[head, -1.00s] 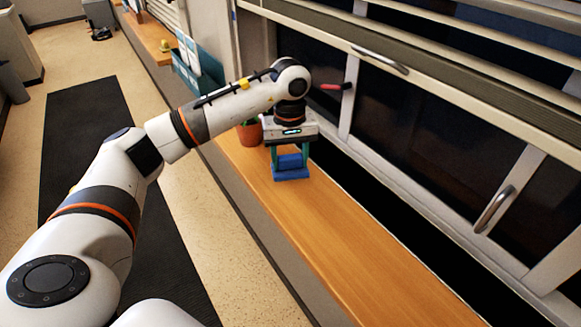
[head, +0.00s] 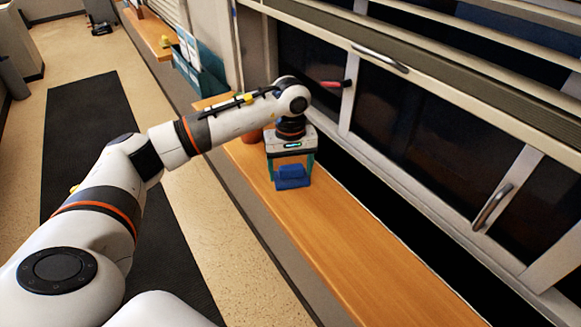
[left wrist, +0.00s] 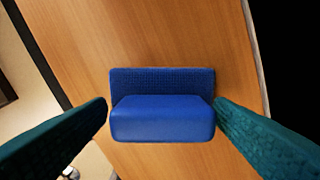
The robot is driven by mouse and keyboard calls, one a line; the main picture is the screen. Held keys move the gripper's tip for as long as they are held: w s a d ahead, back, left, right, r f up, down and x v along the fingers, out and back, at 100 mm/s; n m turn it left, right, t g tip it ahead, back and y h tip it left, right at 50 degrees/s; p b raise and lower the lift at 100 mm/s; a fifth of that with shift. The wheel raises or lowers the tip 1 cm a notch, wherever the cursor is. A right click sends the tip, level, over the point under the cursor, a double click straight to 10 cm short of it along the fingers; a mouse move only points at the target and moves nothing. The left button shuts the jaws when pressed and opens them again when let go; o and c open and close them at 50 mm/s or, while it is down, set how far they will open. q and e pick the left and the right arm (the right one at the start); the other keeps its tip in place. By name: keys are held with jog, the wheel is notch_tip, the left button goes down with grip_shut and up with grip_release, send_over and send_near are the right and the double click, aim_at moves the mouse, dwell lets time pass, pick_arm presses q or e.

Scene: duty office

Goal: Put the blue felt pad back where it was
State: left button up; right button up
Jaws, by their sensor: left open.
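The blue felt pad (head: 292,183) lies on the wooden sill (head: 345,245), below my left gripper (head: 290,172). In the left wrist view the pad (left wrist: 162,120) shows a flat textured part at the back and a thicker, smoother part in front. I cannot tell if these are one piece. The left gripper's teal fingers (left wrist: 162,106) are open, one on each side of the pad, close to its ends. I cannot tell if either finger touches it. My right gripper is in no view.
A terracotta pot (head: 252,135) stands just behind the left gripper, partly hidden. Windows with metal handles (head: 493,207) run along the right of the sill. A teal holder with papers (head: 190,65) is farther back. The sill's near part is clear.

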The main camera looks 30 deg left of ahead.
aim_at(291, 166)
pick_arm(q)
jog(key=shift+r, duration=0.25)
notch_tip(291, 166, up, 12)
jog(key=b, duration=0.2)
jog(key=shift+f, duration=0.1)
dwell(1.3)
